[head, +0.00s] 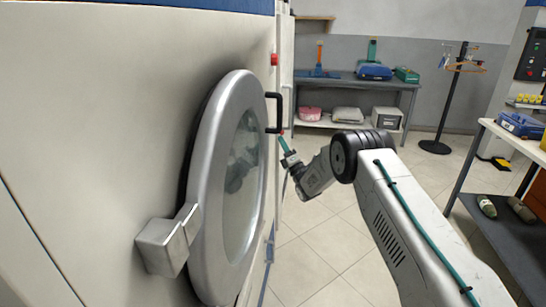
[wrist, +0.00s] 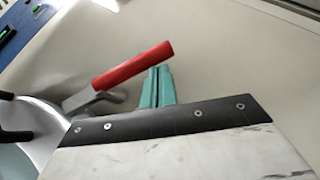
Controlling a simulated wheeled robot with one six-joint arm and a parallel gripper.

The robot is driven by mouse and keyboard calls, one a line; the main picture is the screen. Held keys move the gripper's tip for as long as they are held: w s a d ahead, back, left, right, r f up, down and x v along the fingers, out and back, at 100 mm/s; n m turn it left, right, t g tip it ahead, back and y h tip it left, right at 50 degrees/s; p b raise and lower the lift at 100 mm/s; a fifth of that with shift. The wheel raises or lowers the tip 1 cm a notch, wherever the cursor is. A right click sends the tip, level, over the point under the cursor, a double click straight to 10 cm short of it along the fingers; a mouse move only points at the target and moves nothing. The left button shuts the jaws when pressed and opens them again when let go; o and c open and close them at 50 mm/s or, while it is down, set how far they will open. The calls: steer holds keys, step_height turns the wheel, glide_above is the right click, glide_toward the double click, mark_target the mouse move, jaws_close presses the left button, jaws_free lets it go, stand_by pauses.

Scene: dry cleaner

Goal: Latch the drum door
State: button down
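The drum door (head: 206,215) is a round silver ring with a glass window, lying close against the cream machine front; I cannot tell whether it is fully seated. Its black handle (head: 275,112) is on the far side, opposite the hinge block (head: 163,246). In the wrist view, a red-gripped latch lever (wrist: 132,65) on a grey metal arm slants up to the right beside the door rim (wrist: 42,128). My gripper (head: 284,144) is just beyond the handle. Its teal fingers (wrist: 158,76) are together with nothing visible between them, close to the lever's red end; contact is unclear.
A red button (head: 274,59) is on the machine above the handle. A grey workbench (head: 335,81) stands at the back, with a coat stand (head: 440,146) beside it. A dark shelf table (head: 497,232) is at right. Tiled floor lies open between.

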steer(key=shift+w+d+r, duration=0.2)
steer(key=shift+w+r, duration=0.5)
steer(key=shift+r, duration=0.1)
steer(key=shift+w+d+r, duration=0.2)
steer(key=shift+w+r, duration=0.45)
steer(key=shift+r, duration=0.1)
steer(key=s+d+f, duration=0.1)
steer(key=d+f, duration=0.3)
steer(key=f, duration=0.8)
steer(key=shift+d, duration=0.3)
steer(key=shift+s+f, duration=0.1)
